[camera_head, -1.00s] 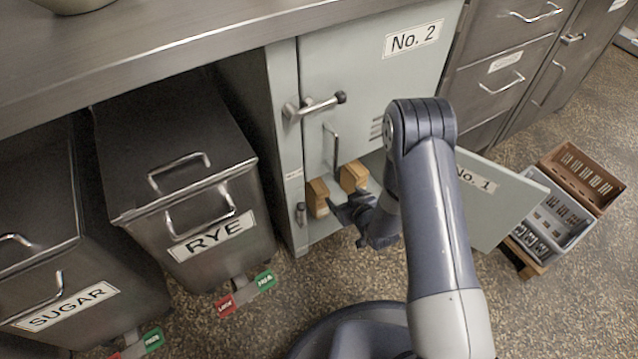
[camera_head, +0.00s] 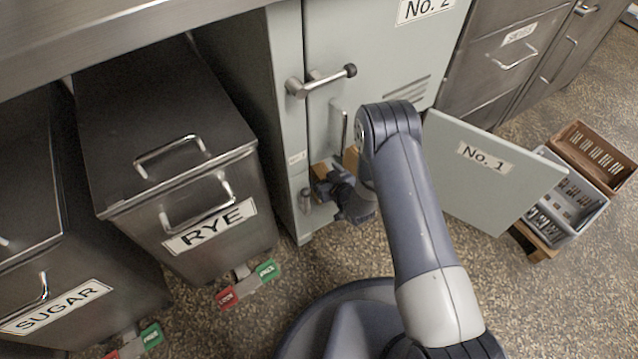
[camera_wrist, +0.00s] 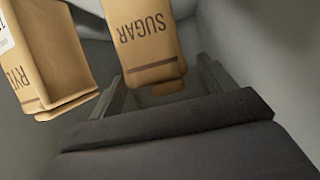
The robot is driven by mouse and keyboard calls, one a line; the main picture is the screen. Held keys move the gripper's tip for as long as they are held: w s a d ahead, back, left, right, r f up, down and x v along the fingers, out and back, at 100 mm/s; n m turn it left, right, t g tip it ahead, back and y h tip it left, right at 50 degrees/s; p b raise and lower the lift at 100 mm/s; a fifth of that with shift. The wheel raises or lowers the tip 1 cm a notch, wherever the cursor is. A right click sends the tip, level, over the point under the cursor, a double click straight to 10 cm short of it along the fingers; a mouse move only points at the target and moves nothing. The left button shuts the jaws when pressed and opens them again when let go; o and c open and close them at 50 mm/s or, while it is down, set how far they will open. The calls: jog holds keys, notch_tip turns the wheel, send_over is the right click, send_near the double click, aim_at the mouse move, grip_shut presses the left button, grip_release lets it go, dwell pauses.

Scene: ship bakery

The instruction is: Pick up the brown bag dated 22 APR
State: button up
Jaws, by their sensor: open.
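Two brown paper bags stand in the open lower compartment. In the wrist view, a bag marked SUGAR (camera_wrist: 148,45) is ahead, between the lines of my fingers, and a bag marked RYE (camera_wrist: 52,50) is at the left, outside them. A white label on the RYE bag is cut off by the frame, and I cannot read a date on either bag. My gripper (camera_wrist: 162,85) is open, with no bag visibly clamped. In the head view my gripper (camera_head: 318,182) is at the compartment mouth and hides most of the bags; brown patches (camera_head: 350,160) show behind it.
The No. 1 door (camera_head: 490,175) stands open right of my arm. The No. 2 door (camera_head: 385,50) above is shut, with a protruding handle (camera_head: 322,80). The RYE bin (camera_head: 180,170) stands left. Crates (camera_head: 575,195) are on the floor at right.

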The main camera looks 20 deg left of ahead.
aim_at(319, 168)
jog(key=shift+b+x, duration=0.5)
jog(key=shift+x, duration=1.05)
jog(key=shift+s, duration=0.1)
grip_shut()
jog(key=shift+r, duration=0.1)
